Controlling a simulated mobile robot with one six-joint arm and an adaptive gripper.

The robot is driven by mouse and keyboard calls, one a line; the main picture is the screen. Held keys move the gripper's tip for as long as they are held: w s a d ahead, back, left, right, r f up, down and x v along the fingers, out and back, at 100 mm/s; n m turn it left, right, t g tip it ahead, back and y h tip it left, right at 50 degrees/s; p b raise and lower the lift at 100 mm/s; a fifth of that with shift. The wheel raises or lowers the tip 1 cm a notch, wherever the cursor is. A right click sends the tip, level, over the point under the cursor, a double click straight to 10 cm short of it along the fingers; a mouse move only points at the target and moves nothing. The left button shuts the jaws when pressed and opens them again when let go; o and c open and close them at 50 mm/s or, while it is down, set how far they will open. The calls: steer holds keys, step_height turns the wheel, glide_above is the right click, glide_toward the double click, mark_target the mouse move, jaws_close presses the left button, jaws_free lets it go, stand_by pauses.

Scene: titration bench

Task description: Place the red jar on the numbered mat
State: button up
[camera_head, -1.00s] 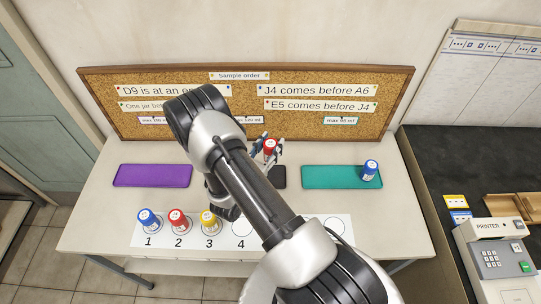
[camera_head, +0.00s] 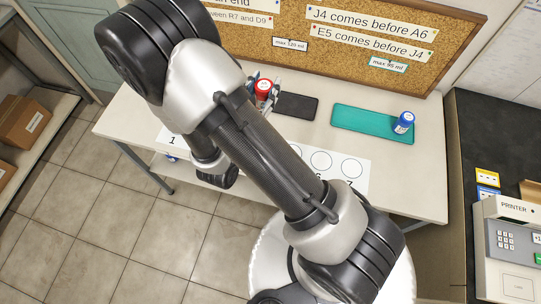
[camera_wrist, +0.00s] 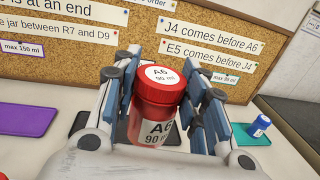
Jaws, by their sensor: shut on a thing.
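My gripper (camera_head: 265,94) is shut on a red jar (camera_head: 263,87) at the back of the bench, by the black mat. In the wrist view the red jar (camera_wrist: 155,105) stands upright between my fingers (camera_wrist: 160,88), and its label reads A6, 90 ml. Whether its base is clear of the surface cannot be told. The white numbered mat (camera_head: 336,173) lies along the front of the bench.
A black mat (camera_head: 297,104) lies beside my gripper. A teal mat (camera_head: 350,122) to the right holds a blue jar (camera_head: 404,122). A purple mat (camera_wrist: 28,118) is at left in the wrist view. A cork board (camera_head: 450,50) stands behind. A printer device (camera_head: 510,235) is at far right.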

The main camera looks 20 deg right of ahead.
steer(key=shift+s+a+f+n+t+y+b, duration=0.4)
steer(key=shift+s+a+f+y+b, duration=0.15)
steer(key=shift+s+a+f, duration=0.5)
steer(key=f+b, duration=0.1)
steer(key=f, duration=0.3)
steer(key=f+b, duration=0.2)
steer(key=f, duration=0.2)
steer(key=f+b, duration=0.1)
steer(key=f, duration=0.4)
steer(key=shift+w+f, duration=0.1)
steer(key=shift+w, duration=0.2)
steer(key=shift+f+b, duration=1)
steer(key=shift+f, duration=1.35)
steer(key=shift+f, duration=0.2)
steer(key=o, duration=1.1)
steer(key=shift+r, duration=0.15)
